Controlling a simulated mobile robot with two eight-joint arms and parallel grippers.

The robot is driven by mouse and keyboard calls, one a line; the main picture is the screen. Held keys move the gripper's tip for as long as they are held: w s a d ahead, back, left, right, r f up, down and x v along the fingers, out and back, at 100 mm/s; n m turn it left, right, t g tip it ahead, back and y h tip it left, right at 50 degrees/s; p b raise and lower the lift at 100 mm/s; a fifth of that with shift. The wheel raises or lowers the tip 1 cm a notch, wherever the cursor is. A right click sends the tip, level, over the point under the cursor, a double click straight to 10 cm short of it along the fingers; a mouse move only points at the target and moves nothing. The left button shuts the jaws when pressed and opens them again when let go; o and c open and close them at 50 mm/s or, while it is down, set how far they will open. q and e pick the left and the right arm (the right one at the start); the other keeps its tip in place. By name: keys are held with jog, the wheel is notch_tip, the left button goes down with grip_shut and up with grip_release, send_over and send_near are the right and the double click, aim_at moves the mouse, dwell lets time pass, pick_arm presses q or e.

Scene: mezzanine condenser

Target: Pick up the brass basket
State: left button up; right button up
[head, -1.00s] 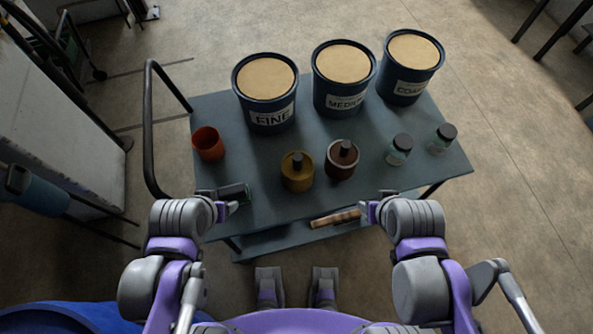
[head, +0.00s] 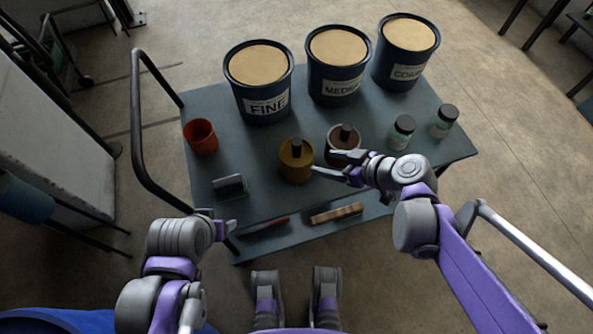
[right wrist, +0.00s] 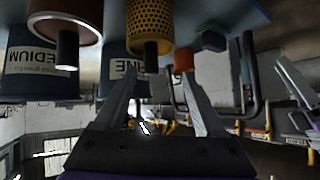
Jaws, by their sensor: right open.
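The brass basket (head: 296,162) is a yellow-brown cylinder with a dark upright knob. It stands on the grey cart top, left of a copper-brown basket (head: 342,140). In the right wrist view the brass basket (right wrist: 151,22) shows its perforated wall, seen upside down. My right gripper (head: 325,163) is open, its fingers pointing left towards the brass basket from its right front side. In the wrist view the gap between its fingers (right wrist: 160,76) is empty. My left gripper (head: 224,224) is at the cart's front left corner, away from the baskets; its jaw state is unclear.
Blue tubs labelled FINE (head: 262,95), MEDIUM (head: 338,80) and COARSE (head: 406,65) stand behind. An orange cup (head: 201,138) and a small dark block (head: 230,187) are left. Two lidded jars (head: 401,132) stand right. A wooden brush (head: 336,213) lies on the lower shelf.

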aim_at(301, 146)
jog(key=shift+n+t+y, duration=0.5)
jog(key=shift+n+y, duration=0.1)
jog(key=shift+n, duration=0.2)
jog(key=x, duration=0.2)
jog(key=w+b+x, duration=0.1)
jog(key=x, duration=0.2)
jog(key=b+x, duration=0.1)
jog(key=x, duration=0.1)
jog(key=shift+w+d+r, duration=0.2)
jog(key=shift+w+d, duration=0.05)
jog(key=shift+w, duration=0.15)
jog(key=b+x, duration=0.1)
jog(key=x, duration=0.4)
jog(key=shift+w, duration=0.15)
pick_arm(q)
jog(key=f, duration=0.4)
jog(key=shift+s+f, duration=0.2)
jog(key=shift+f, duration=0.2)
pick_arm(e)
grip_shut()
